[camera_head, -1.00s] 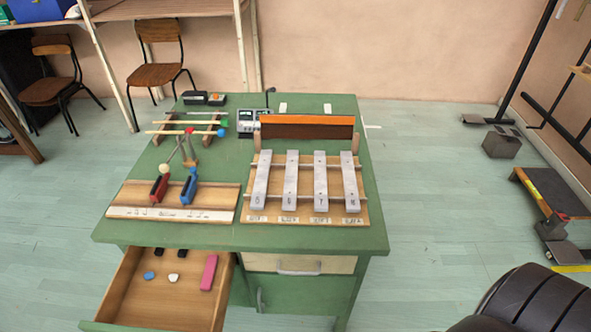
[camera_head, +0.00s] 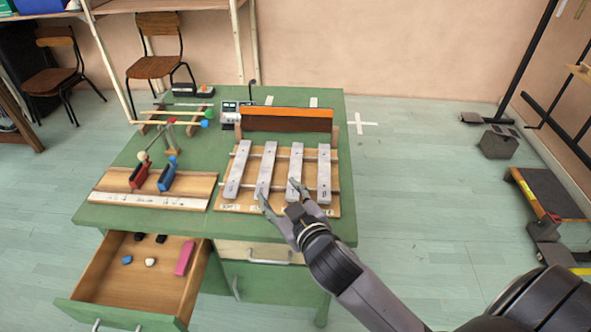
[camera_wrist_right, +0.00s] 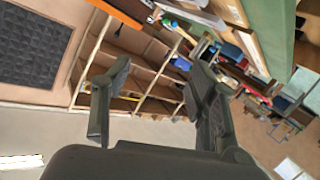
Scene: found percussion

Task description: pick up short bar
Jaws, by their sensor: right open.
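Several grey metal bars lie side by side across two rails on a wooden board (camera_head: 240,207) on the green table. They include the leftmost bar (camera_head: 239,168), a second bar (camera_head: 268,162) and the rightmost bar (camera_head: 324,170). My left gripper is not in view.
An orange-topped block (camera_head: 288,121) stands behind the bars. A red holder (camera_head: 141,175) and a blue holder (camera_head: 167,175) stand on a board at left. Mallets (camera_head: 175,123) rest on a rack behind. An open drawer (camera_head: 95,280) juts out at front left.

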